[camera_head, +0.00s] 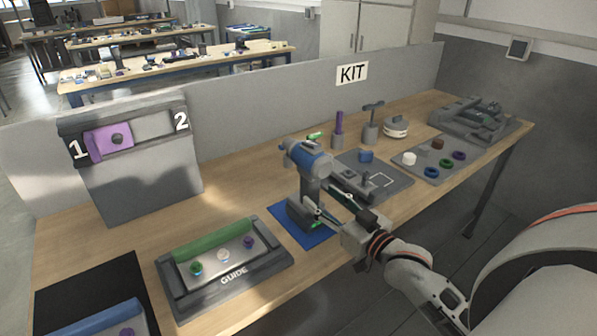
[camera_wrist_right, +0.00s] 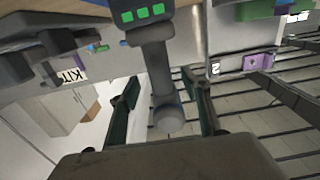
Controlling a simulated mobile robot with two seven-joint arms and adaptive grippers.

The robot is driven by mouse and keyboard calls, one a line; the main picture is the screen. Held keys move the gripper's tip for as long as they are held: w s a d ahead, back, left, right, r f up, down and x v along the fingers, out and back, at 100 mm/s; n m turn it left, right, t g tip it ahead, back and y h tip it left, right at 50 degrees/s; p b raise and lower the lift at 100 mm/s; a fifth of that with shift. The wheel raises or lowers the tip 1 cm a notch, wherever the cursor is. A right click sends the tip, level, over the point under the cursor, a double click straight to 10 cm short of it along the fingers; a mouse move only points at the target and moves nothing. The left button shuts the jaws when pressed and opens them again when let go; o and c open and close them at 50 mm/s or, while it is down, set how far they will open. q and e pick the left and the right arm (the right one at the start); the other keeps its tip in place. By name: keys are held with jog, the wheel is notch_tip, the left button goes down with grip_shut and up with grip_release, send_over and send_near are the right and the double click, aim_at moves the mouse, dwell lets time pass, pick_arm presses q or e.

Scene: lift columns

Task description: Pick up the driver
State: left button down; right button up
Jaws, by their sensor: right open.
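The driver (camera_head: 307,156), blue and grey, stands upright on a blue mat (camera_head: 292,233) near the table's front edge. In the right wrist view it appears upside down, with its grey handle (camera_wrist_right: 156,68) in the middle and its base with green squares (camera_wrist_right: 142,12) at the top. My right gripper (camera_head: 322,200) reaches in from the right at the lower handle. In the wrist view my right gripper (camera_wrist_right: 161,80) is open, one finger on each side of the handle, with gaps visible. My left gripper is not in view.
A guide tray (camera_head: 220,290) stands left of the mat. A grey tool board (camera_head: 392,190) is close behind the gripper on the right. A slotted panel (camera_head: 150,190) stands at the left, and a KIT partition (camera_head: 270,95) runs along the back.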

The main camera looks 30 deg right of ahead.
aim_at(316, 194)
jog(key=shift+w+a+r, duration=0.1)
jog(key=shift+w+r, duration=0.05)
jog(key=shift+w, duration=0.75)
jog(key=w, duration=0.4)
jog(key=shift+w+a+f, duration=0.1)
jog(key=shift+f, duration=0.3)
jog(key=shift+w, duration=0.45)
grip_shut()
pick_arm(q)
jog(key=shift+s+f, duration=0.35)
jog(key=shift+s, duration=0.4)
pick_arm(e)
jog(key=shift+r, duration=0.15)
